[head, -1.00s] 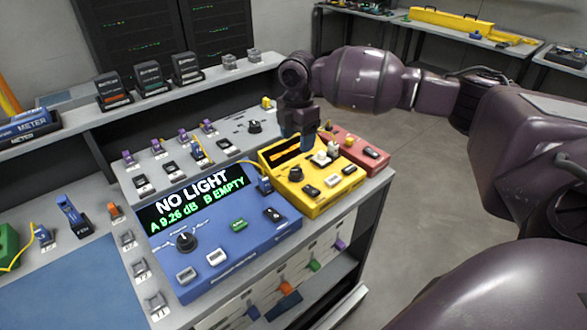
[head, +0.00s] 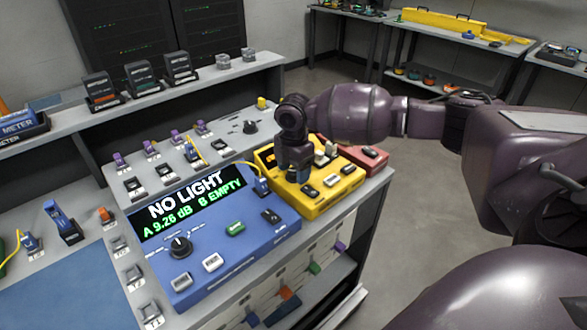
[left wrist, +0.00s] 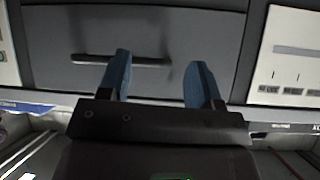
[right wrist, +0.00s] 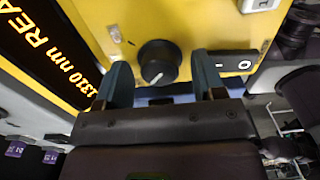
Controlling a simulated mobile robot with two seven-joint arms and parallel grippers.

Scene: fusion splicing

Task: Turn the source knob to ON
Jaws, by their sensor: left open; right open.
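The yellow source box (head: 322,203) stands on the bench beside the blue meter. Its black knob (right wrist: 159,63) with a white pointer line shows in the right wrist view, below the lit display (right wrist: 50,50) reading "1310 nm REA...". My right gripper (right wrist: 162,80) is open, with its blue fingers at either side of the knob; I cannot tell whether they touch it. In the head view my right gripper (head: 297,172) is over the yellow box and hides the knob. My left gripper (left wrist: 164,75) is open and empty in front of a grey drawer front with a dark handle (left wrist: 122,60).
The blue meter (head: 215,250) reads "NO LIGHT" and has its own black knob (head: 179,246). A red box (head: 362,158) stands right behind the yellow one. A yellow fibre (head: 240,165) runs near the connectors. The floor at the right is clear.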

